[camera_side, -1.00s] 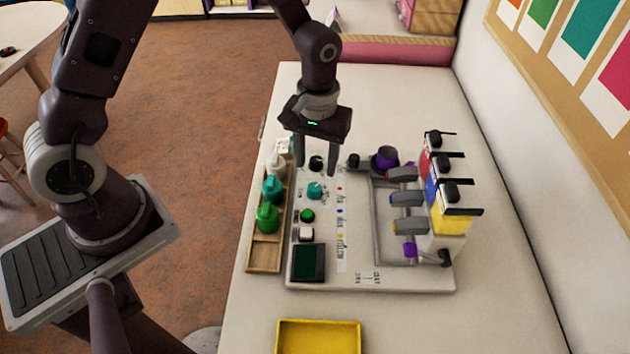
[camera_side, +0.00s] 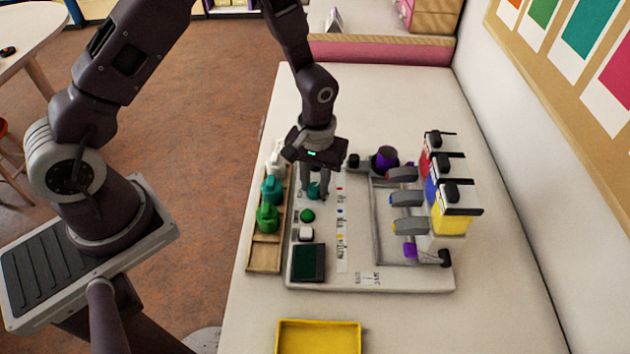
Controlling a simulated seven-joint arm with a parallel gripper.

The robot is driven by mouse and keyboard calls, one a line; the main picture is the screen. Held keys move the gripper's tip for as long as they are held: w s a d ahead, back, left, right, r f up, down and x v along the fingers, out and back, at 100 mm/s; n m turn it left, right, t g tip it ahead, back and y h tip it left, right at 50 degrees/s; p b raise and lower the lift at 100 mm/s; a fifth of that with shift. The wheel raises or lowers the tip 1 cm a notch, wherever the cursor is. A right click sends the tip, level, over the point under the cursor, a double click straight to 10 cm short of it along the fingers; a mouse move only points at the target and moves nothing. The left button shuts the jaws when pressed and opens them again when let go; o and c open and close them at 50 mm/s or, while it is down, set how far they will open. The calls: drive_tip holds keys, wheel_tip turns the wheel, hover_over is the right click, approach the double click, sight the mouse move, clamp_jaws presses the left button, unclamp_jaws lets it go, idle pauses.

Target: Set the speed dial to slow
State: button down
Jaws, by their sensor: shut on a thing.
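The teal dial (camera_side: 313,192) sits on the left part of the white board (camera_side: 420,280), with small print beside it that I cannot read. My gripper (camera_side: 314,194) points down over it, its fingers shut on the teal dial from both sides. The fingers cover part of the dial, so its pointing direction cannot be told. A black knob behind it is hidden by my gripper. A green button (camera_side: 307,216), a white button (camera_side: 306,233) and a dark screen (camera_side: 308,262) lie nearer on the board.
A wooden tray (camera_side: 263,260) with white, teal and green bottles stands close left of the board. Red, blue and yellow containers (camera_side: 450,222) rise on the right, beside grey levers (camera_side: 408,198). A yellow tray (camera_side: 318,340) lies in front. The table is clear behind.

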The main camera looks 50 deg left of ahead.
sight(315, 187)
drive_tip(key=shift+m, duration=0.4)
drive_tip(key=m, duration=0.3)
drive_tip(key=shift+m, duration=2.5)
drive_tip(key=c, duration=1.1)
unclamp_jaws()
wheel_tip(315, 187, up, 7)
drive_tip(key=shift+d+r, duration=0.1)
